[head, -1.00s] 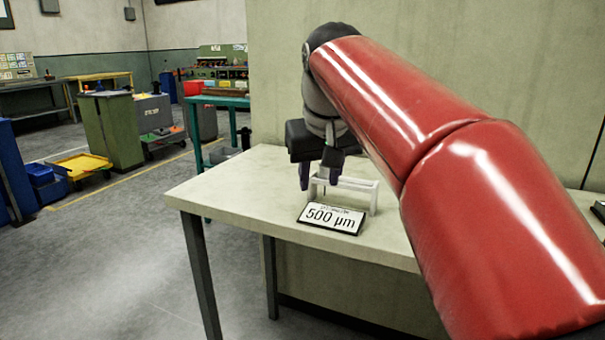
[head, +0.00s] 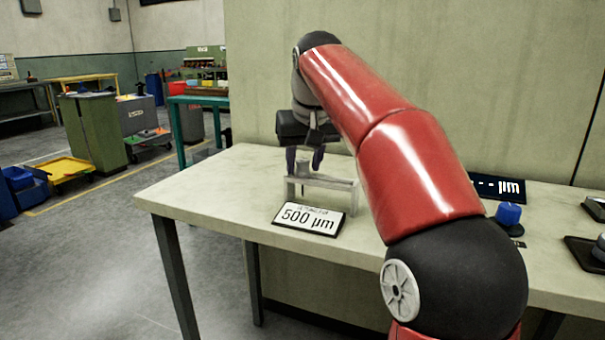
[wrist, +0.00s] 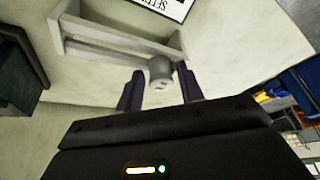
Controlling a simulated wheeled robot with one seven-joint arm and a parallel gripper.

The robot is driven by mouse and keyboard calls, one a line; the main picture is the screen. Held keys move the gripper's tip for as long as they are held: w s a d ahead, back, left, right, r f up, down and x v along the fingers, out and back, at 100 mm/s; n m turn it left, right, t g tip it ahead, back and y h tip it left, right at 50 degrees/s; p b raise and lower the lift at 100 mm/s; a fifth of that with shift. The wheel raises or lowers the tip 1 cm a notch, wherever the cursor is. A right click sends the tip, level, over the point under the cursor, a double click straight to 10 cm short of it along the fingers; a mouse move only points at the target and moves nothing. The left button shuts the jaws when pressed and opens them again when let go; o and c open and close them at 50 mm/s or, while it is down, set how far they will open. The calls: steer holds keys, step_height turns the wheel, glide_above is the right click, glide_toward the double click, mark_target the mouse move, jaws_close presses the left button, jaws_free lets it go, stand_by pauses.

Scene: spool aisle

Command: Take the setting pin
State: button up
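A small grey cylinder, which looks like the setting pin (head: 304,168), stands in a pale rack (head: 335,184) on the table. It also shows in the wrist view (wrist: 160,72), as a round-ended grey body beside the rack (wrist: 115,38). My gripper (head: 304,160) points down at the rack, one finger on each side of the pin. In the wrist view my gripper (wrist: 160,90) has its fingers apart, with a gap visible beside the pin. The pin's lower part is hidden. A sign reading "500 µm" (head: 309,219) stands in front of the rack.
The pale table (head: 210,195) has clear room left of the rack. To the right are a dark display (head: 497,187) marked µm, a blue-topped object (head: 508,215) and a dark tray (head: 585,252). A wall rises behind the table.

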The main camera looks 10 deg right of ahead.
steer(key=shift+f, duration=0.15)
steer(key=c, duration=0.7)
steer(key=shift+c, duration=0.2)
